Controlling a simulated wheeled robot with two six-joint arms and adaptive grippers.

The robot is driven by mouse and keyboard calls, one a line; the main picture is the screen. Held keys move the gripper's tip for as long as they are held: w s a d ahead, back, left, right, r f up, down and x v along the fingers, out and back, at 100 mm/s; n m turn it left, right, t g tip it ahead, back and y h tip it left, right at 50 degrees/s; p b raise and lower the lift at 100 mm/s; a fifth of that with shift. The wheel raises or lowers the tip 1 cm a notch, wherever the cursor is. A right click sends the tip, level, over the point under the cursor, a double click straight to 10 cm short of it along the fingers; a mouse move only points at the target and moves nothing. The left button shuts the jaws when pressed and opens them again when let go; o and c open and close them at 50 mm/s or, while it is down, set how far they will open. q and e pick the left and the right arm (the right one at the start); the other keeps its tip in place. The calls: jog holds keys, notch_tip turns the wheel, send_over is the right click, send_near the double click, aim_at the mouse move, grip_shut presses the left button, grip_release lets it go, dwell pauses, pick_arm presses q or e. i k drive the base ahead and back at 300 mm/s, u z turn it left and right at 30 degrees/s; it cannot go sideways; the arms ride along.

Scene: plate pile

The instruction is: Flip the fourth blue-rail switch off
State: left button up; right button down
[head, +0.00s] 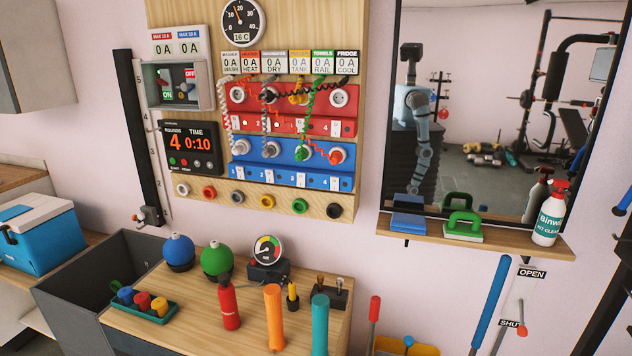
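The blue rail (285,165) is on the wooden wall board, below the red rail (290,118). Its fourth switch (346,184) is a small white rocker at the right end, beside the number 4. Its on or off position is too small to tell. Above it, a red plug (337,156) sits in the fourth socket, and a green plug (302,153) sits to its left. The other blue-rail switches (268,177) line up to the left. Neither of my grippers shows directly in the head view.
A wooden bench (180,325) stands below the board, holding a red bottle (229,307), an orange cylinder (274,315) and a teal cylinder (320,322). Cables hang across both rails. A mirror (490,100) and a shelf (400,228) are on the right. Space before the blue rail looks clear.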

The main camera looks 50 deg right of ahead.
aim_at(334, 182)
jog(key=z, duration=0.5)
jog(key=i, duration=0.9)
jog(key=z, duration=0.6)
